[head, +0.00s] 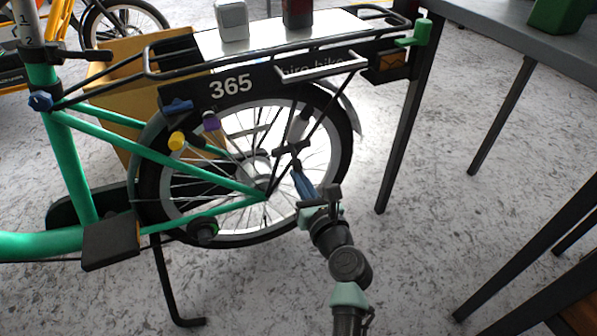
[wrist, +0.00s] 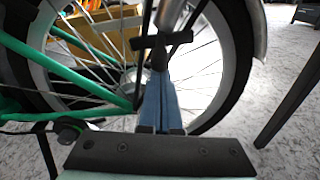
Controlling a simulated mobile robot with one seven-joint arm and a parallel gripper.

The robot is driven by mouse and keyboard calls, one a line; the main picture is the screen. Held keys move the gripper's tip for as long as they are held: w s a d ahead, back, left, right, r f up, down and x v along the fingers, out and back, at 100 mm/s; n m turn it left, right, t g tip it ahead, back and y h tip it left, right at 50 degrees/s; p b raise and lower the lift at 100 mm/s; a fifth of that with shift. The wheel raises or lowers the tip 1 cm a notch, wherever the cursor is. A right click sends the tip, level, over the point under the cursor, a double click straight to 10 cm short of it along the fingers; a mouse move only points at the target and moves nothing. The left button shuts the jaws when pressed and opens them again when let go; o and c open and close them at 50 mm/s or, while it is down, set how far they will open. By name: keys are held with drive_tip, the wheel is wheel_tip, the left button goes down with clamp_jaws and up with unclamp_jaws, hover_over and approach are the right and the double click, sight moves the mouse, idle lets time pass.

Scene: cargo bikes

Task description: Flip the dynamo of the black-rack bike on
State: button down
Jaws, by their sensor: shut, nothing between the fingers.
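The black-rack bike has a green frame (head: 140,150), a black rear rack (head: 165,68) and the number 365 on its wheel guard. A grey bottle-shaped part, seemingly the dynamo (head: 298,127), sits by the right half of the rear wheel (head: 340,170). A black crosspiece (head: 290,149) is just below it; this crosspiece also shows in the wrist view (wrist: 162,41). My gripper (head: 298,171) is just below the crosspiece, its blue fingers together and pointing up. In the wrist view the fingers (wrist: 157,82) overlap the crosspiece's lower side; contact cannot be told.
A silver box (head: 232,20) and a dark red item (head: 298,14) stand on the rack. A grey table (head: 500,18) with dark legs stands at right. Speckled floor lies clear between.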

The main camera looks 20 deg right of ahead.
drive_tip(key=r+g+p, duration=0.1)
drive_tip(key=p, duration=0.3)
drive_tip(key=d+r+n+g+y+p, duration=0.1)
drive_tip(key=p, duration=0.4)
drive_tip(key=s+r+p, duration=0.1)
drive_tip(key=p, duration=0.4)
drive_tip(key=shift+d+r+g+y, duration=0.3)
drive_tip(key=shift+r+g, duration=0.05)
drive_tip(key=shift+g, duration=0.05)
drive_tip(key=s+p, duration=0.4)
drive_tip(key=s, duration=0.5)
drive_tip(key=shift+s+d+f, duration=0.15)
drive_tip(key=shift+s+d, duration=0.1)
drive_tip(key=shift+s, duration=0.1)
